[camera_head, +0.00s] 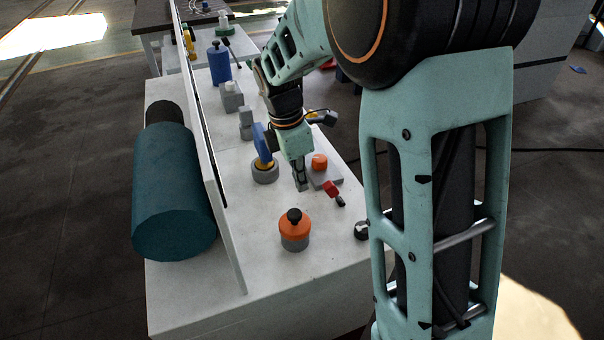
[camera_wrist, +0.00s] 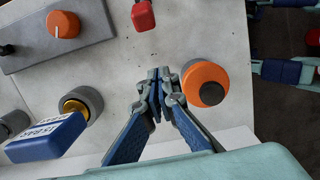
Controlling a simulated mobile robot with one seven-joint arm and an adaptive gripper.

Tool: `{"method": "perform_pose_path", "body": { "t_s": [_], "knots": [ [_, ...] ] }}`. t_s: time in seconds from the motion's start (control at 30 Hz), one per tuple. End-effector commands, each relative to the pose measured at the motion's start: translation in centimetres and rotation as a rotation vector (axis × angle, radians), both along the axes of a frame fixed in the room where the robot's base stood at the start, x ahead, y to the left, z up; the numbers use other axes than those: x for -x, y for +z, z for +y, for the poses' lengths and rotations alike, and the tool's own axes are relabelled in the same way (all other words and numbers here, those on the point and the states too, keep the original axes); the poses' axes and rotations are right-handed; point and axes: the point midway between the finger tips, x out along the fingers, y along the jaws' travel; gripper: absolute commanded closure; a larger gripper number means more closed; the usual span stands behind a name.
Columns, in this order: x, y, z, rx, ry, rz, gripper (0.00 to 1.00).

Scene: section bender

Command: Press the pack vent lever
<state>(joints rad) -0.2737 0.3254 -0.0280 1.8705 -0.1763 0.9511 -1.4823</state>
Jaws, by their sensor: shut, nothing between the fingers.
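A blue lever-like handle (camera_head: 262,139) rises beside a yellow hub in a round grey base (camera_head: 265,175), left of my gripper in the head view. In the wrist view the blue handle (camera_wrist: 47,139) is at the lower left, with a white label whose lettering I cannot fully read. The yellow hub (camera_wrist: 74,106) is just above it. Another possible lever has a red end (camera_head: 331,188); the red end (camera_wrist: 143,14) is at the top of the wrist view. My gripper (camera_head: 301,186) is shut and empty, apart from both; its fingertips (camera_wrist: 158,84) show mid-view.
An orange and black knob (camera_wrist: 204,84) stands close right of my fingertips. An orange dial (camera_head: 319,161) sits on a grey plate. Grey blocks (camera_head: 231,97) and a blue cylinder (camera_head: 219,63) stand farther back.

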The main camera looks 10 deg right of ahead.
Motion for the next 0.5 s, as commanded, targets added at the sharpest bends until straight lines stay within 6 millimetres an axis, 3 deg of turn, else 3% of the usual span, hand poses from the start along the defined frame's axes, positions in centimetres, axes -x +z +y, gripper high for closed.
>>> {"method": "perform_pose_path", "body": {
  "t_s": [0.03, 0.27, 0.33, 0.5],
  "knots": [
    [0.1, -1.5, -0.2, 0.001, 0.000, 0.005, 1.00],
    [-0.1, -6.1, -0.8, 0.001, 0.000, 0.004, 1.00],
    [-0.6, -4.8, -2.1, 0.000, -0.004, -0.003, 1.00],
    [-1.0, -4.0, -3.7, 0.000, -0.002, -0.001, 1.00]
  ]
}}
